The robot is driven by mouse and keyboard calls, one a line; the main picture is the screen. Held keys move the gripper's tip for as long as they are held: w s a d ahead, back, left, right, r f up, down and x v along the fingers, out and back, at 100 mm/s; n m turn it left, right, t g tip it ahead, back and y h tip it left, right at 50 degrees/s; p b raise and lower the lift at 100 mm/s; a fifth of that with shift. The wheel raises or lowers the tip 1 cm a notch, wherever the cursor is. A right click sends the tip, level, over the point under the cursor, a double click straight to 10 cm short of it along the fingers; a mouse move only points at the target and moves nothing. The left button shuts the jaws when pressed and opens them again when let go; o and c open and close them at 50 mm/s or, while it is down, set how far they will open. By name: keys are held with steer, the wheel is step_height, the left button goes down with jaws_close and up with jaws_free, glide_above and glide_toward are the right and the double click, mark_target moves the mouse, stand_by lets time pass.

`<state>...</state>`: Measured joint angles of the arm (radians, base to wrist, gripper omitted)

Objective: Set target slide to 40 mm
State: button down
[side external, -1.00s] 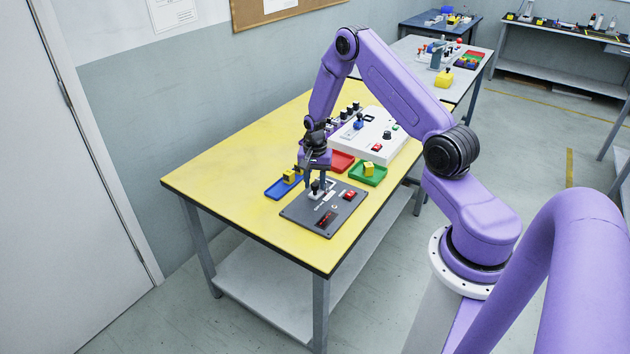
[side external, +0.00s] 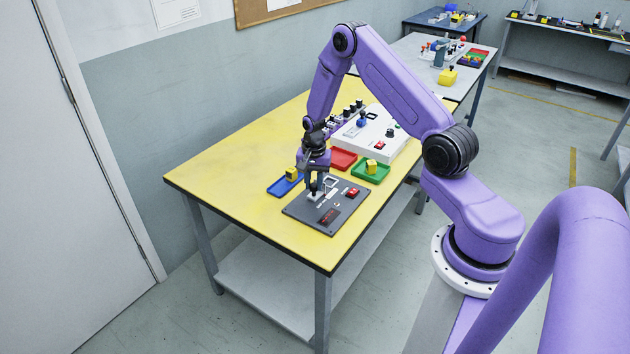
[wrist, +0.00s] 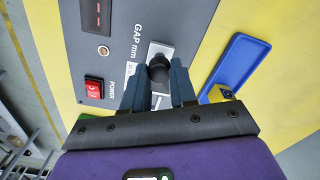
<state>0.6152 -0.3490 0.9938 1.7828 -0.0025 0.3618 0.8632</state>
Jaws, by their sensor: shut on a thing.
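The dark grey panel (side external: 345,207) lies flat on the yellow table. The wrist view shows its "GAP mm" lettering, a light slide plate (wrist: 160,50) with a black knob (wrist: 158,68), and a red-lit display (wrist: 97,14) whose digits I cannot read. My gripper (wrist: 157,88) is shut on the knob, one finger on each side. In the side view my gripper (side external: 315,190) points down at the panel and hides most of the knob. The slide's scale position cannot be read.
A red power switch (wrist: 94,90) is on the panel near the fingers. A blue tray (side external: 285,187) with a yellow block, a red tray (side external: 343,159) and a green tray (side external: 371,174) with a yellow block lie close by. A white control box (side external: 385,138) stands behind. The table's left is clear.

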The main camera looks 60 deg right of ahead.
mark_target(313, 186)
steer(key=c, duration=1.2)
jaws_free()
steer(key=shift+a, duration=0.35)
steer(key=shift+o, duration=0.2)
steer(key=shift+d, duration=0.1)
steer(key=shift+r, duration=0.1)
step_height(313, 186, up, 17)
steer(key=shift+r, duration=0.15)
